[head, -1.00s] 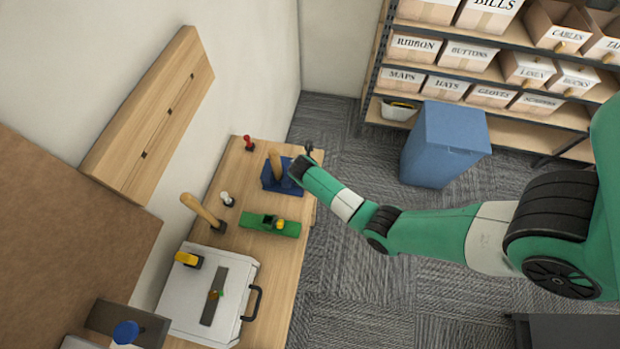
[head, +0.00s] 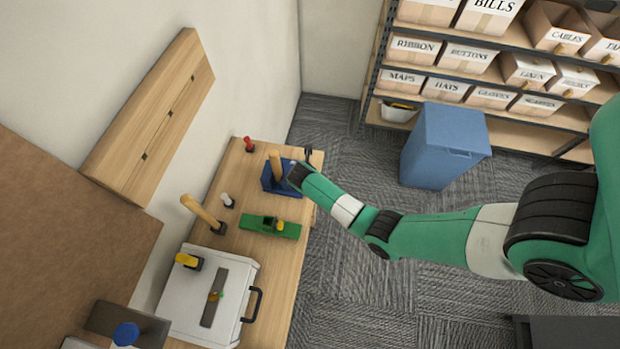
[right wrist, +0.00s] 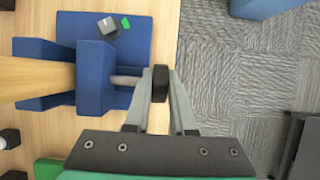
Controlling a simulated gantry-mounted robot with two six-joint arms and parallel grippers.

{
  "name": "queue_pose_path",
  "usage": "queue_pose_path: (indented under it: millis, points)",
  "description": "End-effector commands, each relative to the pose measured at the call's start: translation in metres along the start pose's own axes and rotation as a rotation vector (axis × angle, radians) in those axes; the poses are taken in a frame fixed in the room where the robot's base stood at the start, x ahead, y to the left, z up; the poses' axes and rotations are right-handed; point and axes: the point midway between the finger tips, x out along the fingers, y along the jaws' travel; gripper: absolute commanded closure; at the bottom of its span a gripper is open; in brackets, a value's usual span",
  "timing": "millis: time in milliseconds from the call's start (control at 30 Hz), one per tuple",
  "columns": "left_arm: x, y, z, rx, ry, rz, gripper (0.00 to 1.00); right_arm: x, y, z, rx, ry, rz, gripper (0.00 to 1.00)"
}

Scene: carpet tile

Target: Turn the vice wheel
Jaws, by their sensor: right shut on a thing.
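The blue vice (head: 270,183) stands near the far right end of the wooden bench, with a wooden piece (head: 277,165) upright between its jaws. In the right wrist view the vice (right wrist: 95,75) shows at the left, with its metal screw running right to a small black wheel (right wrist: 159,83). My right gripper (right wrist: 160,78) is shut on the wheel, one finger on each side of it. In the head view my right gripper (head: 307,160) is at the vice's right side, and the wheel is hidden there. My left gripper is not in view.
A blue bin (head: 442,148) stands on the carpet in front of shelves of labelled boxes.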

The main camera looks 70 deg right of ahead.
Motion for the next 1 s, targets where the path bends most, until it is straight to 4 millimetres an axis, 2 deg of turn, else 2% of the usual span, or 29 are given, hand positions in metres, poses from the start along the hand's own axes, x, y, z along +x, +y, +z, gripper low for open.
queue_pose_path:
  millis: [367, 700, 1000]
  points:
    - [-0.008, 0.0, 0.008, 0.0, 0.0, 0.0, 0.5, 0.002, 0.001, -0.007, -0.006, -0.26, 0.002, 1.0]
    - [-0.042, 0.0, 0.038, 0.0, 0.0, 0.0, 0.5, 0.006, 0.001, -0.012, -0.001, -0.554, 0.004, 1.0]
    - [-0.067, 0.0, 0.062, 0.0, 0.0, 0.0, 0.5, 0.005, 0.001, -0.012, 0.0, -0.732, 0.003, 1.0]
